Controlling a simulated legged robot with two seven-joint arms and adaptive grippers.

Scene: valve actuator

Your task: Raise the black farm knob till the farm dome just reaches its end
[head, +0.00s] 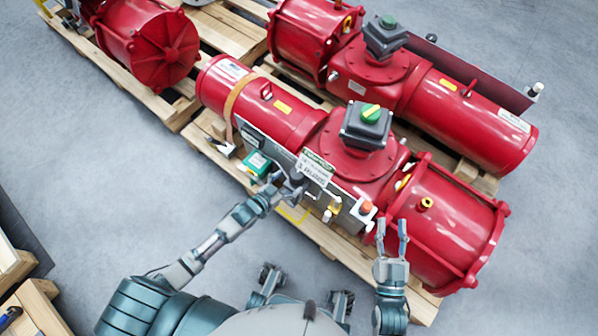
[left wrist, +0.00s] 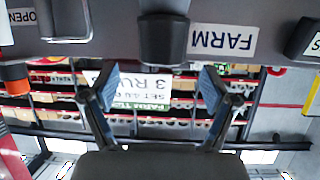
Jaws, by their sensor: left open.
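The black farm knob (left wrist: 163,38) hangs at the top middle of the left wrist view, beside the upside-down FARM label (left wrist: 222,39). My left gripper (left wrist: 158,88) is open below it, its two fingertips apart on either side, and I see no contact. In the head view my left gripper (head: 279,187) is at the front panel of the near red actuator (head: 275,122), and the knob is hidden there. A dark box with a green and yellow dome (head: 371,112) tops that actuator; I cannot tell whether this is the farm dome. My right gripper (head: 391,238) is open and empty.
A silver handle (left wrist: 65,18) by an OPEN label and another dark knob (left wrist: 303,38) flank the farm knob. An orange button (head: 366,208) is on the panel's right. A white sign (head: 315,168) stands above the panel. Grey floor in front is clear.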

